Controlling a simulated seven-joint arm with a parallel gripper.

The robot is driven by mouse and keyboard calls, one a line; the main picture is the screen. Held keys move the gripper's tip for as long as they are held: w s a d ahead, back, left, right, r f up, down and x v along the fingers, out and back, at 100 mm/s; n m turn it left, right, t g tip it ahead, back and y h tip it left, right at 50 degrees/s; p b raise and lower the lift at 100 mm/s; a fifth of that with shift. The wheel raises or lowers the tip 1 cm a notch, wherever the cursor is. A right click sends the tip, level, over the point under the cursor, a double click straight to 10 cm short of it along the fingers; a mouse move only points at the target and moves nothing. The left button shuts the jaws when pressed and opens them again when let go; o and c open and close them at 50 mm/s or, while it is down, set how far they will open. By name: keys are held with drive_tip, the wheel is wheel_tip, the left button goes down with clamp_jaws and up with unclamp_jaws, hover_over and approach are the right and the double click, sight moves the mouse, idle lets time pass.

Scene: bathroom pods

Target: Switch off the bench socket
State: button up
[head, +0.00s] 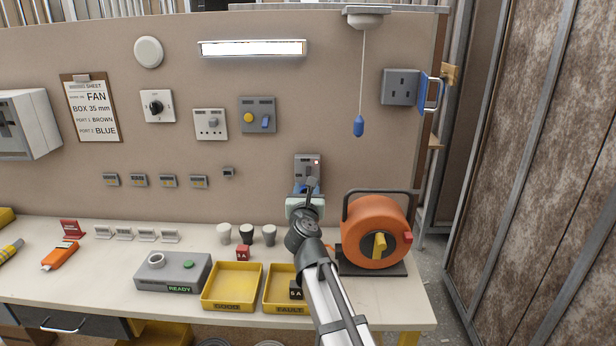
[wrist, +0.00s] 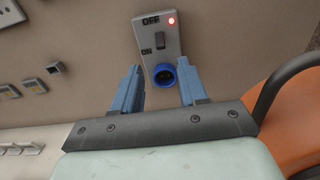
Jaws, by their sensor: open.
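The bench socket (head: 315,161) is a grey plate low on the back panel, partly hidden behind my gripper in the head view. In the wrist view the socket (wrist: 152,22) shows "OFF" at the top and "ON" lower at its left. A dark rocker switch (wrist: 160,41) sits in its middle and a red light (wrist: 171,20) is lit beside "OFF". A round blue outlet (wrist: 168,78) is at its lower end. My gripper (wrist: 160,72) is open and empty, its blue fingers on either side of the outlet. I cannot tell whether they touch the panel.
An orange cable reel (head: 375,232) stands close to the right of my gripper. Yellow trays (head: 232,304) and several small cups (head: 246,234) are on the bench to the left. A blue pull-cord handle (head: 358,126) hangs above right.

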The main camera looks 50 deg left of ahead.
sight(308, 174)
drive_tip(key=x, duration=0.9)
drive_tip(key=shift+w+a, duration=0.2)
clamp_jaws()
